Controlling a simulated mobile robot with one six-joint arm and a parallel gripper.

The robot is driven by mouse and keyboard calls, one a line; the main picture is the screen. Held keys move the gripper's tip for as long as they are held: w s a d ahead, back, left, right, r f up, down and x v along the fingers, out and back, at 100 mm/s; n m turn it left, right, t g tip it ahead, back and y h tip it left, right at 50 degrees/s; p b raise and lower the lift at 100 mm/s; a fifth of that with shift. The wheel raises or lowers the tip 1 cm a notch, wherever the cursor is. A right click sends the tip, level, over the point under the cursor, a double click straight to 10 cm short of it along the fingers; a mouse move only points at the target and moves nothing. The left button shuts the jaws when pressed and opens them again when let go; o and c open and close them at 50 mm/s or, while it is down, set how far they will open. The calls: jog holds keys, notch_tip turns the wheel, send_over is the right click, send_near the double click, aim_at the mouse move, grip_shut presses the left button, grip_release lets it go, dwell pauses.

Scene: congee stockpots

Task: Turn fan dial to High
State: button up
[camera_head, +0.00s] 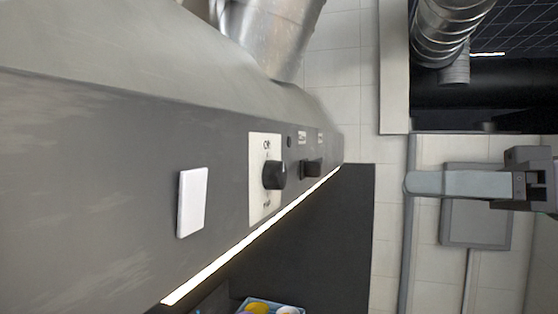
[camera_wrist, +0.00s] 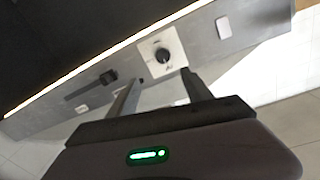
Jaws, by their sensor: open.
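The fan dial (camera_head: 274,175) is a round black knob on a pale plate (camera_head: 258,203) on the front of a grey hood. Small lettering is on the plate above and below the knob; the upper word looks like "Off", and the lower is too blurred to read surely. In the wrist view the dial (camera_wrist: 161,54) is beyond my gripper (camera_wrist: 162,76). My two fingers are spread apart with nothing between them, and the dial shows in line with the gap. They look clear of the knob. Which setting the knob points to cannot be told.
A blank white plate (camera_head: 192,202) is left of the dial, and a second black control (camera_head: 312,168) is right of it. A light strip (camera_head: 250,235) runs along the hood's lower edge. A metal duct (camera_head: 275,35) rises above. A tray (camera_head: 274,302) with coloured items is below.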

aim_at(283, 176)
jog(key=p+x, duration=0.2)
jog(key=x, duration=0.3)
jog(key=p+x, duration=0.2)
jog(key=x, duration=0.3)
jog(key=r+p+x, duration=0.1)
jog(key=p+x, duration=0.1)
jog(key=x, duration=0.3)
jog(key=shift+s+a, duration=0.25)
jog(key=shift+s, duration=0.05)
jog(key=shift+w+a+f+p, duration=0.15)
jog(key=shift+w+a+p, duration=0.2)
jog(key=shift+a, duration=0.3)
grip_shut()
